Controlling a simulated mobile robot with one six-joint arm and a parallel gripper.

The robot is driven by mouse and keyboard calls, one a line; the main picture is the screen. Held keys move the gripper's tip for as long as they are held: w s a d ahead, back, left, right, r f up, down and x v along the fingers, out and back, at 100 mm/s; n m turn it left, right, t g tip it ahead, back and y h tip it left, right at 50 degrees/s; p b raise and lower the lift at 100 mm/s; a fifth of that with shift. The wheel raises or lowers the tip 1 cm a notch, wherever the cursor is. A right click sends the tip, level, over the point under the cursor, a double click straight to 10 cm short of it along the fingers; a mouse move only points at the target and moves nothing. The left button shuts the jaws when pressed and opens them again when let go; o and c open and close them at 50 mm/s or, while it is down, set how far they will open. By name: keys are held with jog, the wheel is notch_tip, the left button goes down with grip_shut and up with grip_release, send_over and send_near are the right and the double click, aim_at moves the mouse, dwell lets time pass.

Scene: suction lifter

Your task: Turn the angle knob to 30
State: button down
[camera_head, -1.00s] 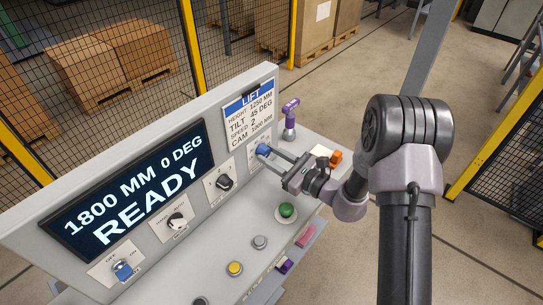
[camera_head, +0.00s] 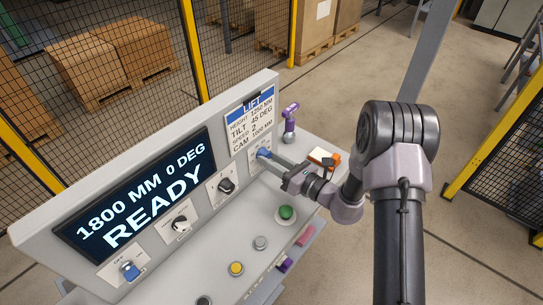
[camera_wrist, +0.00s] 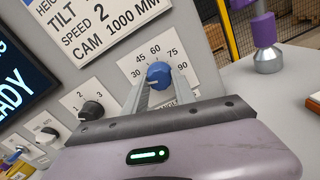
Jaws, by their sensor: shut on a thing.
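The blue angle knob (camera_wrist: 159,74) sits on a white plate (camera_wrist: 203,51) marked 30, 45, 60, 75 and 90. In the wrist view, my gripper (camera_wrist: 159,83) has its two fingers on either side of the knob, shut on it. I cannot make out where the knob's pointer stands. In the head view, my gripper (camera_head: 268,157) reaches from the right to the knob (camera_head: 262,152) on the sloping panel. The display (camera_head: 140,205) reads 1800 MM 0 DEG READY.
A card (camera_head: 250,125) above the knob lists height 1250 MM, tilt 45 DEG, speed 2, cam 1000 MM. Black knobs (camera_head: 226,186) are to the left. A green button (camera_head: 286,212) is below my gripper. A purple-handled lever (camera_head: 290,120) stands behind.

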jog(key=shift+m+p, duration=0.6)
jog(key=shift+m, duration=0.6)
jog(key=c, duration=1)
grip_release()
jog(key=p+v, duration=0.1)
jog(key=v, duration=1.6)
jog(key=shift+s+d+p, duration=0.15)
jog(key=shift+s+p, duration=0.05)
jog(key=shift+p, duration=0.15)
